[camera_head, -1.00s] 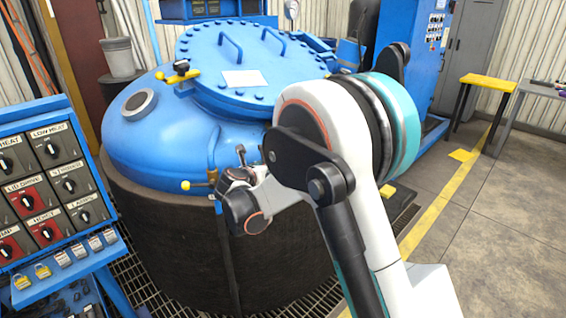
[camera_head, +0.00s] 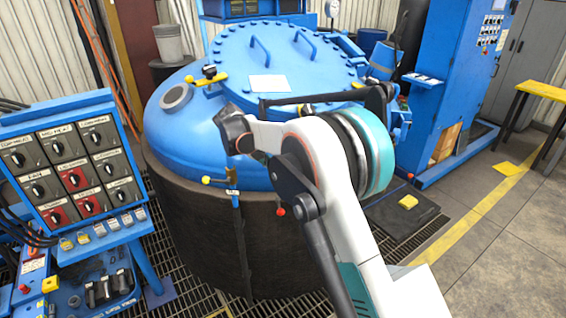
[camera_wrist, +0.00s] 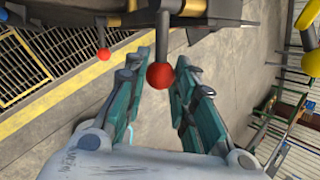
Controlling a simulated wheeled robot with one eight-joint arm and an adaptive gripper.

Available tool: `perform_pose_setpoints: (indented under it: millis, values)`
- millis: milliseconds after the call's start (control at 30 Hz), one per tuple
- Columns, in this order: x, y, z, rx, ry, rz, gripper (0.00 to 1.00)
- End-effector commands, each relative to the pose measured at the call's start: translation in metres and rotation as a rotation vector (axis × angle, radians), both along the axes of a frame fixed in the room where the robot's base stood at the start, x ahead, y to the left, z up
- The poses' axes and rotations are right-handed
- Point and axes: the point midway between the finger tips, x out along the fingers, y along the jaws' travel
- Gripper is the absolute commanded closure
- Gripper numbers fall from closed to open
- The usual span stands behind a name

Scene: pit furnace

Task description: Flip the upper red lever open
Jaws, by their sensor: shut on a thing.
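In the wrist view, a red ball knob (camera_wrist: 160,76) on a short grey lever stem sits between the two teal fingers of my gripper (camera_wrist: 167,68). The fingers are shut on this red lever; the ball is close to the left fingertip. A second red knob (camera_wrist: 103,54) is further off to the left. I cannot tell which of these is held. My arm hides my fingers there.
The blue furnace lid (camera_head: 310,62) has yellow-tipped levers (camera_head: 206,180) around it. A control panel (camera_head: 72,165) stands at left, a blue cabinet (camera_head: 455,90) at right. A yellow knob (camera_wrist: 311,62) is at the wrist view's right edge.

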Motion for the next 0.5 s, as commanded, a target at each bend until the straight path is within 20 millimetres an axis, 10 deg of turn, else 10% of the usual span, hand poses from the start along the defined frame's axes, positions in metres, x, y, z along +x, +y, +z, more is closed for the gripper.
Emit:
perform_pose_setpoints:
  millis: [500]
  values:
    - [0.0017,0.0004,0.0083,-0.026,0.111,-0.001,1.0]
